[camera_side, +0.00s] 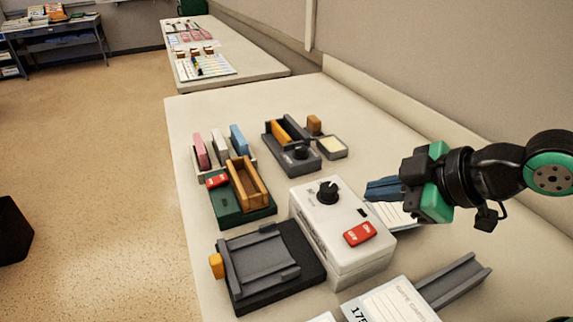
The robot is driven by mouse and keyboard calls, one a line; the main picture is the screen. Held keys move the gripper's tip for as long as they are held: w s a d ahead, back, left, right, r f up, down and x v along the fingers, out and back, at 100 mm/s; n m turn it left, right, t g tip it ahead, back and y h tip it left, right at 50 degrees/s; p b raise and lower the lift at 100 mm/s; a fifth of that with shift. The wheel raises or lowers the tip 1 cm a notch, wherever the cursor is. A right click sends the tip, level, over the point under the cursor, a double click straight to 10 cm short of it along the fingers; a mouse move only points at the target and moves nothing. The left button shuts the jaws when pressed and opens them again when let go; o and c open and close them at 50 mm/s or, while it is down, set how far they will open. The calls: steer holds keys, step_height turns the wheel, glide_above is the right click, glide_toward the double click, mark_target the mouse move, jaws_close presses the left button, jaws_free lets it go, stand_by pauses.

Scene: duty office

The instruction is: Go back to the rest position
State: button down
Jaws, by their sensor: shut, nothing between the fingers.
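My gripper (383,189) is at the right of the side view, black and green with dark blue fingers. It is shut and empty, pointing left. It hangs over the right part of the table, beside a white box (318,238) with a black knob (327,191) and a red switch (360,234). A white card (400,217) with printed lines lies behind and below the gripper, partly hidden by it. I cannot tell exactly how high the fingers are above the table.
On the table (190,125) stand a dark tray device (265,265), a green base (228,214) with a wooden trough (247,184), coloured blocks in a holder (219,150) and a grey device (291,147). A grey channel (456,282) and a card (392,304) lie at the front right.

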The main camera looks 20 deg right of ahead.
steer(key=d+f+m+g+h, duration=0.1)
steer(key=d+m+g+h, duration=0.1)
steer(key=d+m, duration=0.8)
steer(key=shift+w+f+h, duration=0.2)
steer(key=shift+w+h, duration=0.25)
steer(key=shift+h, duration=0.35)
steer(key=shift+d, duration=0.1)
